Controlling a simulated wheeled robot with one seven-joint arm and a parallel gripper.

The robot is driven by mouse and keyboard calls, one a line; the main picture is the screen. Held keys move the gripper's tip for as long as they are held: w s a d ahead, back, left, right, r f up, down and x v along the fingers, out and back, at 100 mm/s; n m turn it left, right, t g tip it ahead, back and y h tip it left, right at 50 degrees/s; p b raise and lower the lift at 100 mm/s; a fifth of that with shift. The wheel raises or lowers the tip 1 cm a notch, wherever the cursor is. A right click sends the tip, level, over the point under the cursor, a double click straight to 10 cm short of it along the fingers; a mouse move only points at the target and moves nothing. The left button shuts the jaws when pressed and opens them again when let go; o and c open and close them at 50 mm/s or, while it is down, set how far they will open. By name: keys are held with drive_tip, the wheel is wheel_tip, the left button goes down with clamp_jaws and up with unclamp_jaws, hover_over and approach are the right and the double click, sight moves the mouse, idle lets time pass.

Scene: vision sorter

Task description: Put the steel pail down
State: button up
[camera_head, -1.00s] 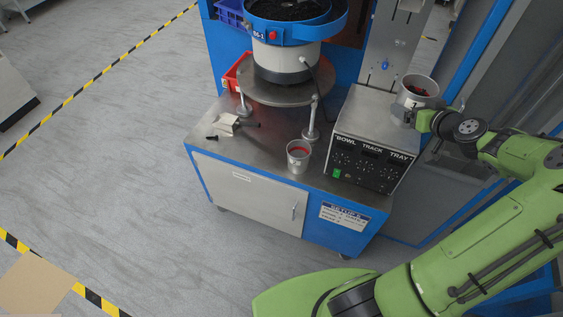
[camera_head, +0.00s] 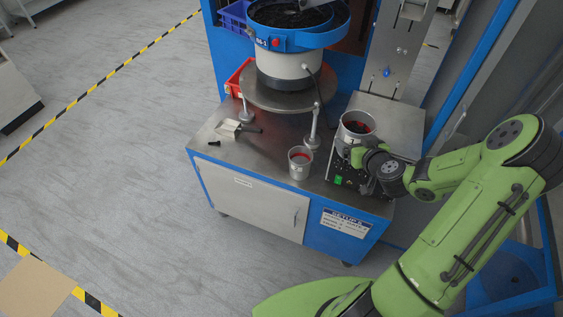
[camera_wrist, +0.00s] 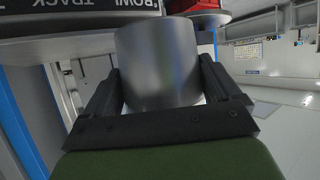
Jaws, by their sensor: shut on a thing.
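The steel pail (camera_head: 355,130) is a round metal pail with dark and red pieces inside. My gripper (camera_head: 357,150) is shut on its side, and the pail looks upright. The steel worktop (camera_head: 225,152) of the cabinet lies to the left.
A smaller metal cup (camera_head: 300,163) with red inside stands near the worktop's front edge. A bracket block (camera_head: 228,129) and black bolts lie at left. A blue-rimmed bowl feeder (camera_head: 290,60) stands behind on a round plate.

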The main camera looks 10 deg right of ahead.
drive_tip(key=w+a+f, duration=0.1)
drive_tip(key=a+f, duration=0.4)
drive_tip(key=a, duration=0.3)
drive_tip(key=a+f, duration=0.5)
drive_tip(key=a, duration=0.3)
drive_tip(key=shift+w+a, duration=0.35)
drive_tip(key=shift+a, duration=0.05)
drive_tip(key=shift+r, duration=0.1)
